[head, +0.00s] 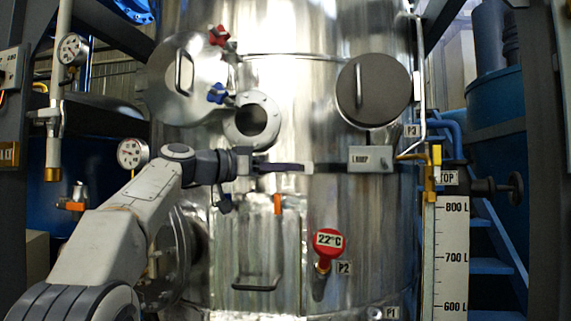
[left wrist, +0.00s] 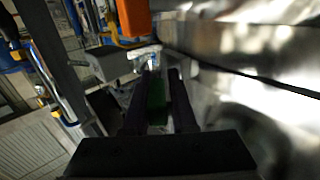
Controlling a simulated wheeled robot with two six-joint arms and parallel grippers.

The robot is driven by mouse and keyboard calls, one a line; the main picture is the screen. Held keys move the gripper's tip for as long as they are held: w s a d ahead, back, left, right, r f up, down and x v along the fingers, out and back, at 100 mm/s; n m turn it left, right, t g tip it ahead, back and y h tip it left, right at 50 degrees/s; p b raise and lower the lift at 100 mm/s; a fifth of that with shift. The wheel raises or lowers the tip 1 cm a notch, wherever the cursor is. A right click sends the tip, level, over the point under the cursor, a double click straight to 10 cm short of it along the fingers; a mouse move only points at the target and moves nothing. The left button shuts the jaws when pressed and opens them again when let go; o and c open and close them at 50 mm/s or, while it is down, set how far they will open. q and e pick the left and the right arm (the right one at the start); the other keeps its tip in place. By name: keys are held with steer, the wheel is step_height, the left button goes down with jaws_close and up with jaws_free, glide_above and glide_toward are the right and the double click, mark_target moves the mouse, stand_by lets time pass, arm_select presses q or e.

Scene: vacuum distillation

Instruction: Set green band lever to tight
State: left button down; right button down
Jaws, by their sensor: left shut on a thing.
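The green band lever (left wrist: 157,100) shows in the left wrist view as a green piece between my two dark fingers. In the head view I cannot make out its green; my gripper seems to hide it. I cannot tell how tight the band is. My right gripper is not in view.
A lamp box (head: 370,158) sits right of the gripper. An orange-handled part (head: 277,204) hangs just below it, and an open round port (head: 251,120) is above. A level scale (head: 451,257) stands right.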

arm_select(q)
steer(key=shift+s+d+g, duration=0.1)
steer(key=shift+g, duration=0.2)
steer(key=c, duration=0.8)
jaws_free()
steer(key=shift+r, duration=0.1)
